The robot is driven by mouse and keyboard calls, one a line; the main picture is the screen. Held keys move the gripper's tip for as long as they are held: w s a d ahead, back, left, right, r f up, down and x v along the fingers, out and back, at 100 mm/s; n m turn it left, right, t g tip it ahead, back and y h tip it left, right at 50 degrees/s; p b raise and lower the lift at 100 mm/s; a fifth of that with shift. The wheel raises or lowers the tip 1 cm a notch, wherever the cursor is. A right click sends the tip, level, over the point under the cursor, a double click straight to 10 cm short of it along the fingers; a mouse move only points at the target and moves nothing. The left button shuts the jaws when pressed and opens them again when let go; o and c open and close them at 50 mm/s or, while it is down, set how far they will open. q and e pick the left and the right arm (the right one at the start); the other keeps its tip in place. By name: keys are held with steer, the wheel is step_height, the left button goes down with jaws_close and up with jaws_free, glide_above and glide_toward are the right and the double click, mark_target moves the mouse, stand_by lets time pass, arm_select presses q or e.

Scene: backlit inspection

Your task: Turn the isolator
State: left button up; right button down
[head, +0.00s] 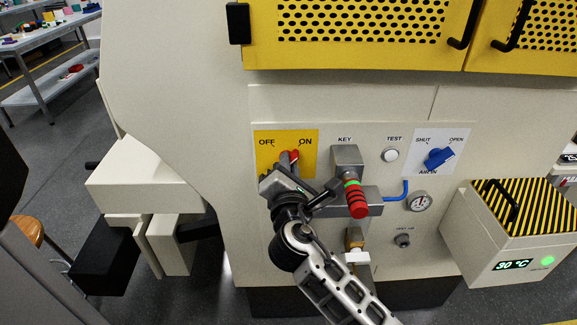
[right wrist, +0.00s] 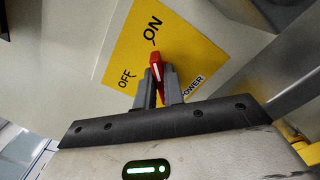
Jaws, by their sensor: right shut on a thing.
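The isolator is a red handle (right wrist: 156,68) with a white pointer line, on a yellow plate (head: 309,141) marked OFF and ON. The plate also shows in the right wrist view (right wrist: 200,59), where POWER is partly readable. The handle points towards ON; its tip shows in the head view (head: 294,155). My right gripper (right wrist: 157,82) is shut on the red handle, one grey finger on each side. In the head view my right gripper (head: 289,160) covers the lower part of the plate. My left gripper is not in view.
Right of the plate are a KEY block (head: 345,157), a red-and-green grip (head: 356,198), a TEST button (head: 391,155), a blue air valve knob (head: 439,158) and a gauge (head: 419,201). Yellow perforated guards (head: 350,60) hang above. A striped box (head: 520,245) stands at right.

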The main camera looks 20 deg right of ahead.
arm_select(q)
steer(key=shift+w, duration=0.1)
arm_select(e)
steer(key=shift+f, duration=0.1)
stand_by(0.3)
steer(key=c, duration=1.5)
jaws_free()
steer(key=shift+s, duration=0.1)
